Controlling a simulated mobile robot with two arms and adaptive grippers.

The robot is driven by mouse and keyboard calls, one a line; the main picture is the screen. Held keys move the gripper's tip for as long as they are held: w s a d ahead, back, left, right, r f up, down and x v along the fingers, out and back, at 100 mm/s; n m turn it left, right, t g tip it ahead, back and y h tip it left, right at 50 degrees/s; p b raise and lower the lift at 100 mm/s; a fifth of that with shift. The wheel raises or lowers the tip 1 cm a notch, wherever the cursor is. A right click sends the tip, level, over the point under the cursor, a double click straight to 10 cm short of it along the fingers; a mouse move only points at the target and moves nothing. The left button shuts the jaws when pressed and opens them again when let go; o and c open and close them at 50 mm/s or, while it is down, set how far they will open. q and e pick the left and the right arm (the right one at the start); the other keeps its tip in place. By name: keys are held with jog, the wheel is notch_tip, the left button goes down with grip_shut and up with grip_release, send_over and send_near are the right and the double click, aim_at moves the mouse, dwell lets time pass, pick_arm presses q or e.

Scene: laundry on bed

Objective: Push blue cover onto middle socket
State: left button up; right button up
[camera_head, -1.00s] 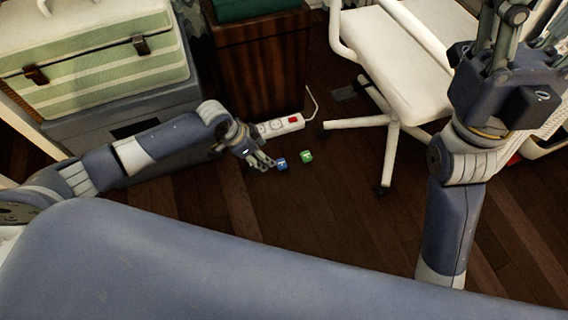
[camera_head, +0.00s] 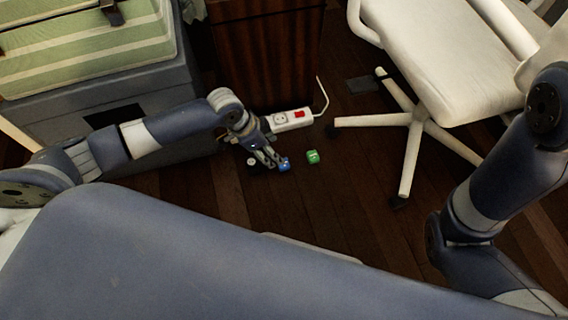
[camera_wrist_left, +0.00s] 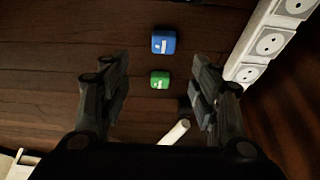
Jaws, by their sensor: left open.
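The blue cover (camera_head: 285,165) lies on the floor just right of my left gripper (camera_head: 268,162) in the head view. In the left wrist view the blue cover (camera_wrist_left: 163,42) lies beyond the fingertips of my open left gripper (camera_wrist_left: 160,66), with nothing held between them. The white power strip (camera_head: 292,119) lies on the floor behind the covers. Its sockets run along the right side of the left wrist view, and the middle socket (camera_wrist_left: 270,42) looks uncovered there. My right gripper is out of view.
A green cover (camera_head: 313,157) lies right of the blue one. A small white object (camera_head: 251,161) is left of my left gripper. A wooden cabinet (camera_head: 265,50) stands behind the strip, and a white chair (camera_head: 415,120) stands at right. Floor in front of the covers is clear.

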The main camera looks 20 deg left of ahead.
pick_arm(q)
jog(key=b, duration=0.4)
send_over(284, 164)
jog(key=s+a, duration=0.1)
jog(key=a, duration=0.1)
notch_tip(284, 164, down, 5)
jog(key=shift+s, duration=0.15)
jog(key=shift+d+f, duration=0.1)
jog(key=shift+f, duration=0.1)
jog(key=shift+r, duration=0.1)
jog(key=b+x, duration=0.4)
jog(key=b, duration=0.1)
jog(key=shift+a+f, duration=0.3)
jog(key=shift+a, duration=0.05)
jog(key=shift+w+d+f+b, duration=0.25)
jog(key=shift+w+f+b, duration=0.15)
jog(key=shift+b, duration=0.3)
